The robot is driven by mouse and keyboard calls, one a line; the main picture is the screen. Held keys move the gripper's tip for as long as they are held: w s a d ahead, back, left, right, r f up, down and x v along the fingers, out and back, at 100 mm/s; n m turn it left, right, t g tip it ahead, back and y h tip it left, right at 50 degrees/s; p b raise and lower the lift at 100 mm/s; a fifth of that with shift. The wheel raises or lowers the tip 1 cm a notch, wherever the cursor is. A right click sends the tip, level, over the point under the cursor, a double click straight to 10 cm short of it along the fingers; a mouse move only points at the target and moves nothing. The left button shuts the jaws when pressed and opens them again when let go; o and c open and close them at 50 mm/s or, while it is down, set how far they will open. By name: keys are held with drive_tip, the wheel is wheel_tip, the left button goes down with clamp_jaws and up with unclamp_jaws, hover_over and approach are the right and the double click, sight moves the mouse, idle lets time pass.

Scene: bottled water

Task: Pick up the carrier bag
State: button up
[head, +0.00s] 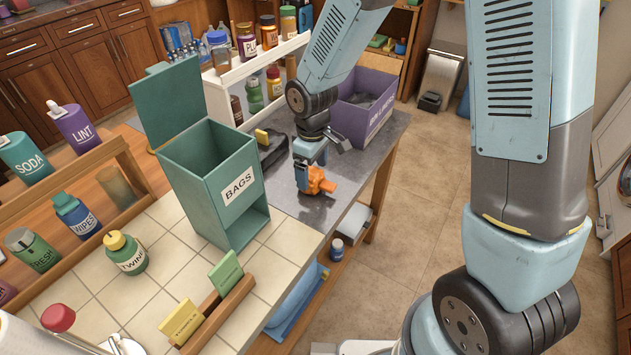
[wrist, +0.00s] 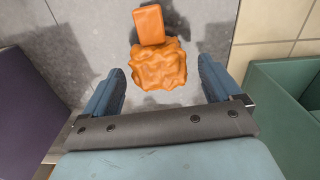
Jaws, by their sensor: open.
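The carrier bag (head: 319,182) is a crumpled orange bundle on the dark grey counter, right of the green box labelled BAGS (head: 215,171). In the wrist view the bag (wrist: 159,66) shows as a wrinkled lump with a smooth flat tab at its far end. My gripper (head: 318,165) is low over the bag and partly hides it in the head view. In the wrist view the fingers of my gripper (wrist: 163,84) are spread, one on each side of the bag with a gap on both sides. The gripper is open and empty.
A purple box (head: 369,122) stands on the counter behind the bag. A dark object (head: 271,150) lies to the left, near the white shelf of bottles (head: 262,82). The green box wall rises at the right in the wrist view (wrist: 285,125). The counter's right edge is close.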

drive_tip(key=shift+w+f, duration=0.1)
drive_tip(key=shift+f, duration=1.35)
drive_tip(key=shift+c, duration=0.3)
drive_tip(key=c, duration=1)
drive_tip(key=shift+o, duration=0.2)
drive_tip(key=shift+r, duration=0.1)
